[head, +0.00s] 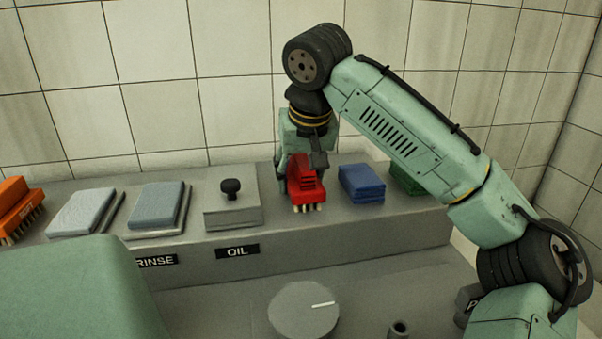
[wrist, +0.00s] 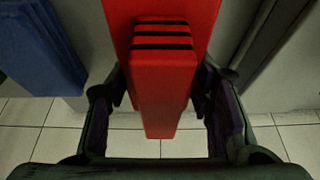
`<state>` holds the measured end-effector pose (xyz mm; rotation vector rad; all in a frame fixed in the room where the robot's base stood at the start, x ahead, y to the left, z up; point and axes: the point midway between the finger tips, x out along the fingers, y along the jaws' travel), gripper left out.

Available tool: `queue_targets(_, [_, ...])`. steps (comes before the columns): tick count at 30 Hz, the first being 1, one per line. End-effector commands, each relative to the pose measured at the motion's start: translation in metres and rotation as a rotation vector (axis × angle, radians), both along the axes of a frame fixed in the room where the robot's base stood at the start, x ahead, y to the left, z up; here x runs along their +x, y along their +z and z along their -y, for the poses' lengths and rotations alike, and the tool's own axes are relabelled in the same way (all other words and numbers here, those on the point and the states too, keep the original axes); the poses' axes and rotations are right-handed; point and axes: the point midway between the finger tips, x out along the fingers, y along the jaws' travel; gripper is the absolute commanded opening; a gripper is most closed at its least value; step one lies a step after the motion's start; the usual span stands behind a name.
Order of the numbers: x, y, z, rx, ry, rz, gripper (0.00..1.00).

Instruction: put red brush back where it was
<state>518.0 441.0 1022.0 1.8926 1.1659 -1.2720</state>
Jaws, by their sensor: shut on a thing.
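The red brush (head: 306,186) has a red block body and pale bristles pointing down. It is in my gripper (head: 301,172), over the raised grey ledge (head: 290,226), between the oil block and the blue block. I cannot tell whether its bristles touch the ledge. In the wrist view the red brush (wrist: 165,75), with black stripes across its handle, lies between the two fingers of my gripper (wrist: 160,90).
Left of the brush stand a grey block with a black knob (head: 231,202), two grey-blue pads (head: 157,204) (head: 82,212) and an orange brush (head: 17,207). Right of it are a blue block (head: 361,184) and a green block (head: 406,178). A round grey disc (head: 303,310) is in front.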

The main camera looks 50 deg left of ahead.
Motion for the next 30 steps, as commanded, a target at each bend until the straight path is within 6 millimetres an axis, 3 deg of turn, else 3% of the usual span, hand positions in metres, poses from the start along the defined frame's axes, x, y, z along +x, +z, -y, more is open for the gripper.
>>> queue_targets(6, [0.0,-0.003,0.0,0.0,0.001,0.0,0.22])
queue_targets(7, [0.0,-0.004,0.0,0.0,0.001,0.0,0.48])
queue_targets(15, [0.0,-0.003,0.0,0.0,0.001,0.0,0.66])
queue_targets(25, [0.0,-0.001,0.0,-0.001,0.001,0.001,0.68])
queue_targets(30, [-0.002,0.013,0.005,-0.001,0.001,0.001,0.68])
